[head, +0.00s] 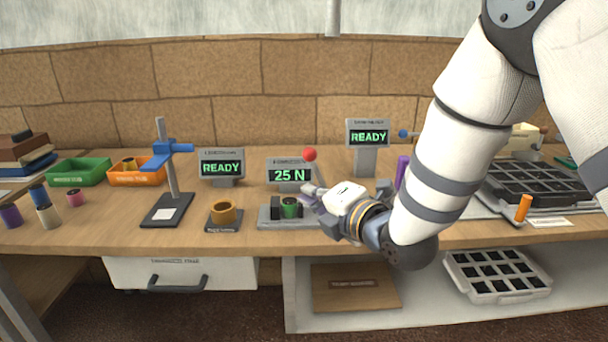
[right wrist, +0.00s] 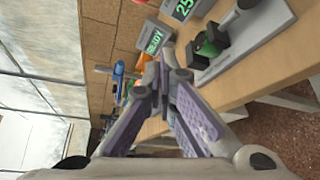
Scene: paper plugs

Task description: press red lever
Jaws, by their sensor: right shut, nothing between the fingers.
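The red lever's round knob (head: 310,154) stands above the grey press base (head: 290,222), right of its display reading 25 N (head: 290,176). A green plug (head: 290,207) sits in the press beside a dark block. My right gripper (head: 307,196) is shut and empty, below the knob and at the right side of the press. The gripper hides part of the lever's shaft, and I cannot tell whether it touches it. My left gripper is out of view.
A brown ring holder (head: 223,213) and a stand with a blue clamp (head: 168,155) are to the left. Two other displays read READY (head: 221,168) (head: 368,137). A purple cylinder (head: 402,171) stands behind my arm. A dark tray (head: 530,182) and orange plug (head: 523,208) are right.

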